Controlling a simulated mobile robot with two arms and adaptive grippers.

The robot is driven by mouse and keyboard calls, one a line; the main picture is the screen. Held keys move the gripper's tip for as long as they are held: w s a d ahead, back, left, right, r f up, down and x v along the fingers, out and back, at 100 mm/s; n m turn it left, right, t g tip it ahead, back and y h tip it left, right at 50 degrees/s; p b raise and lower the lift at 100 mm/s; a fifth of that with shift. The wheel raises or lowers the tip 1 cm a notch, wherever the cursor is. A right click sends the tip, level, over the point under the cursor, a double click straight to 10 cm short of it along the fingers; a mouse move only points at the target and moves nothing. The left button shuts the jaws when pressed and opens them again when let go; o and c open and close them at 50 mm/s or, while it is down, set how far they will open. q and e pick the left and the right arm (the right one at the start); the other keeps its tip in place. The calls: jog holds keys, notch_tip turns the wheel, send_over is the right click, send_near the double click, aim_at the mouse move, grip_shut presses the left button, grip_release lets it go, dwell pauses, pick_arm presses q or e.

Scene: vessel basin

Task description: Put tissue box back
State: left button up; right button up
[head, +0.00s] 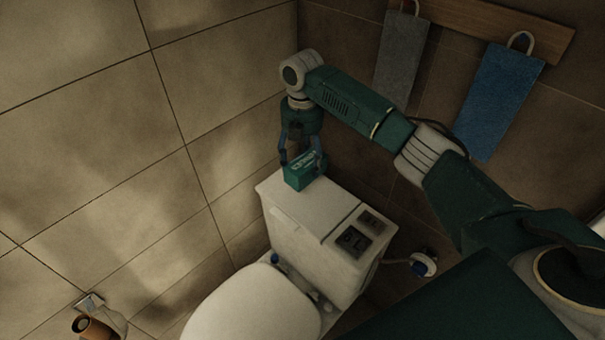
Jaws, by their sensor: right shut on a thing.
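The tissue box (299,176) is small and green with white lettering. It is at the back left of the white toilet tank's lid (300,205). My right gripper (302,160) points down over the box, with its fingers on either side, shut on it. The box's underside is at or very near the lid; I cannot tell whether it touches. The fingers hide part of the box's upper side. My left gripper is not in view.
A panel with dark buttons (354,239) is on the tank's right part. The toilet lid (255,305) is in front. Grey (401,55) and blue (498,100) towels hang from a wooden rail (490,22). A paper roll (92,328) is at lower left. Tiled walls stand close behind.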

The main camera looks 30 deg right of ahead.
aim_at(302, 158)
notch_tip(302, 158, down, 6)
jog(key=shift+f+p, duration=0.1)
jog(key=shift+p, duration=0.3)
jog(key=shift+f, duration=0.2)
jog(key=shift+f, duration=0.15)
jog(key=o, duration=1.2)
notch_tip(302, 158, up, 12)
jog(key=shift+r+b, duration=0.2)
jog(key=shift+b, duration=1.05)
jog(key=shift+a, duration=0.1)
